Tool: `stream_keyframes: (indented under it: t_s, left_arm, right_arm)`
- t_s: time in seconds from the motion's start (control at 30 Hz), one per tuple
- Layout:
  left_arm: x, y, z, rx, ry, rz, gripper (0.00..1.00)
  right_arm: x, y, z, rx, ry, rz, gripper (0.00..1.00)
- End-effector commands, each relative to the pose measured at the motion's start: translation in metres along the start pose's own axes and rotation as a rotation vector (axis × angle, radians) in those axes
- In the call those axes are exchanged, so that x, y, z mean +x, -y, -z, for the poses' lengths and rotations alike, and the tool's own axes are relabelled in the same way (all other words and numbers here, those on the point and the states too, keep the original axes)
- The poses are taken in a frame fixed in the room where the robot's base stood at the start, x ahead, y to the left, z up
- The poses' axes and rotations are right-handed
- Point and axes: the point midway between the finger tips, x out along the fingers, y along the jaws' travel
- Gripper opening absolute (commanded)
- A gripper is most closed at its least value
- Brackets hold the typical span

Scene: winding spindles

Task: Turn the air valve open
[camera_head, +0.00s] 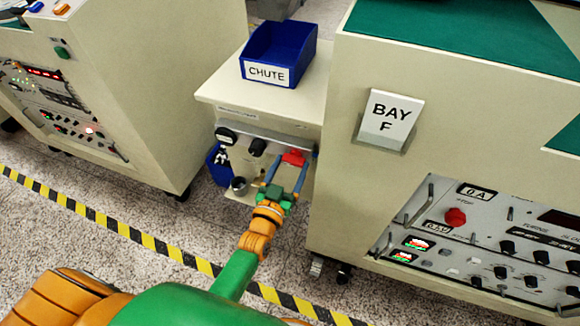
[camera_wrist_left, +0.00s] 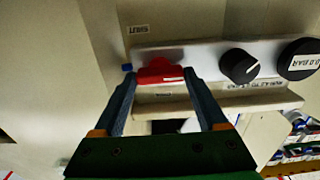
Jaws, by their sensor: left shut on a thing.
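The air valve's red handle (camera_head: 293,158) is on the front panel of the small cabinet between the two large machines. It also shows in the left wrist view (camera_wrist_left: 160,70), lying across the panel, with a small blue piece at its left end. My left gripper (camera_head: 284,172) is at the panel, its two blue-grey fingers on either side of the red handle and shut on it. In the left wrist view the fingers (camera_wrist_left: 160,82) reach up to the handle's two sides. A round gauge (camera_wrist_left: 300,60) reads 0.0 BAR. My right gripper is not in view.
A black knob (camera_wrist_left: 238,66) sits on the panel between handle and gauge. A blue CHUTE bin (camera_head: 262,76) stands on the cabinet top. The BAY F machine (camera_head: 335,110) stands close on the right. Another machine (camera_head: 130,90) stands on the left. A striped floor line (camera_head: 130,235) crosses in front.

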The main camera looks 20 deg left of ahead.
Motion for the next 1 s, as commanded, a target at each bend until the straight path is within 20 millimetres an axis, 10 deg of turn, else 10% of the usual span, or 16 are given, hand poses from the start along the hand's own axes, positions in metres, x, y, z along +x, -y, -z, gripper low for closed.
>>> stream_keyframes:
  t_s: [1.0]
  left_arm:
    - [-0.0005, -0.0002, -0.0017, -0.732, 0.004, 0.0, 0.19]
  right_arm:
    - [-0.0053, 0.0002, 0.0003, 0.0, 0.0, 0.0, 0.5]
